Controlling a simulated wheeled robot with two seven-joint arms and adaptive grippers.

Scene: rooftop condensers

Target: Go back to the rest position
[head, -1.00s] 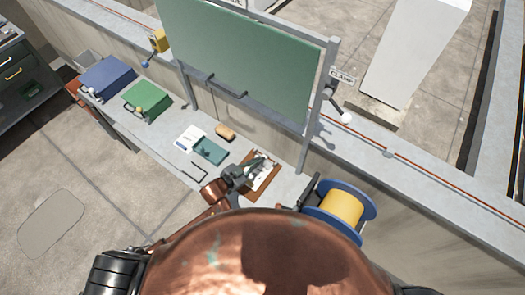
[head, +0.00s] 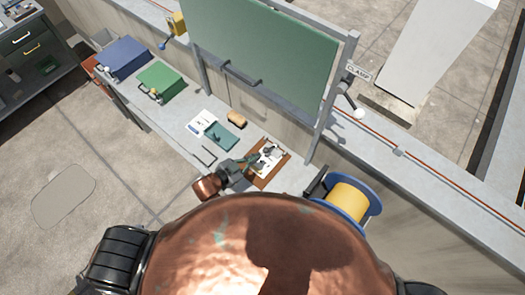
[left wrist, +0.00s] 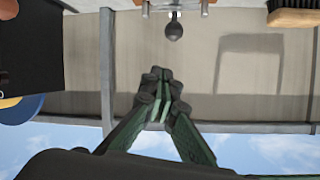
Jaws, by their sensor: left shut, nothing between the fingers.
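My left gripper (head: 250,162) is shut with nothing between its fingers, over the left edge of a brown clipboard (head: 279,174) with a white sheet. Whether it touches the clipboard I cannot tell. In the left wrist view the dark green fingers of the left gripper (left wrist: 160,76) meet at their tips. A dark ball-ended knob (left wrist: 174,28) appears beyond them at the top. My right gripper is not in view.
A grey bench (head: 175,125) carries a blue box (head: 123,57), a green box (head: 160,78), a teal book (head: 226,140) and a tan brush (head: 237,119). A green board (head: 265,50) stands behind. A yellow-wound spool (head: 345,200) is at right. Open floor (head: 105,165) lies left.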

